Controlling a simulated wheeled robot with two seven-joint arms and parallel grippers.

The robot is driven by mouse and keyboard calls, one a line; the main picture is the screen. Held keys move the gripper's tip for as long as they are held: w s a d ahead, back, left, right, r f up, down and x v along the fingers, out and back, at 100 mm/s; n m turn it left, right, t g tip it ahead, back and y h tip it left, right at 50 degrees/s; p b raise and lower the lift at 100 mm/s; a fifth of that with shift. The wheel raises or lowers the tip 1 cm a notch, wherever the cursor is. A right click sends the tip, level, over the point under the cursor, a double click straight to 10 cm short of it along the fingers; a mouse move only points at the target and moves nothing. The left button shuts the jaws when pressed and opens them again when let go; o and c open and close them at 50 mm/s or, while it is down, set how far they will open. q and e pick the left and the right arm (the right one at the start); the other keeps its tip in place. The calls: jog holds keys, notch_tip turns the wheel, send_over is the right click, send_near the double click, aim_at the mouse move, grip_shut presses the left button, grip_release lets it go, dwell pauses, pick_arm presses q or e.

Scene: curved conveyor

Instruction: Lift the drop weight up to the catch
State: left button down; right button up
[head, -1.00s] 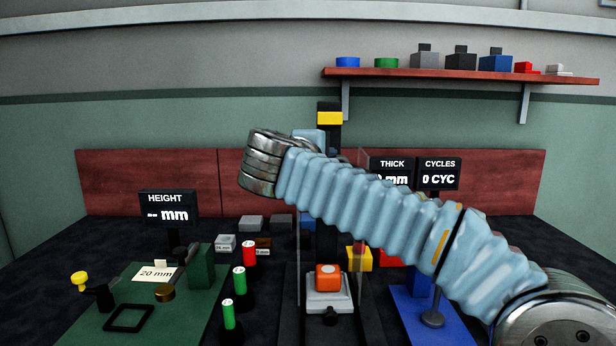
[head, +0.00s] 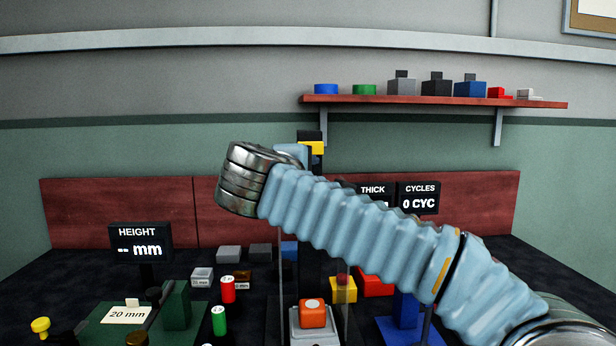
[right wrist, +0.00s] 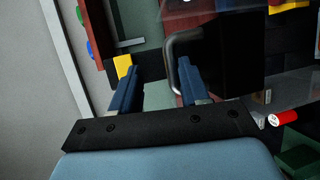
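The drop tower's dark column (head: 312,252) stands at the centre in the head view. Its black top carries a yellow part (head: 312,148). An orange block (head: 312,313) sits on a grey base (head: 302,335) at its foot. My right arm crosses in front of the column and hides its middle, so I cannot pick out the drop weight there. In the right wrist view, my right gripper (right wrist: 155,72) has its two blue fingers apart with nothing seen held between them. A yellow piece (right wrist: 122,65) is by one fingertip. A dark block with a grey looped bar (right wrist: 225,60) is beside the other; I cannot tell what it is.
A HEIGHT display (head: 140,245) and green fixture (head: 178,305) stand left. Red (head: 228,290) and green (head: 219,321) cylinders are between them and the tower. Right are THICK and CYCLES displays (head: 417,198) and a blue stand (head: 405,312). A wall shelf (head: 430,101) holds several pieces.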

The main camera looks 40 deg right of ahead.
jog(key=v, duration=1.4)
jog(key=shift+b, duration=0.35)
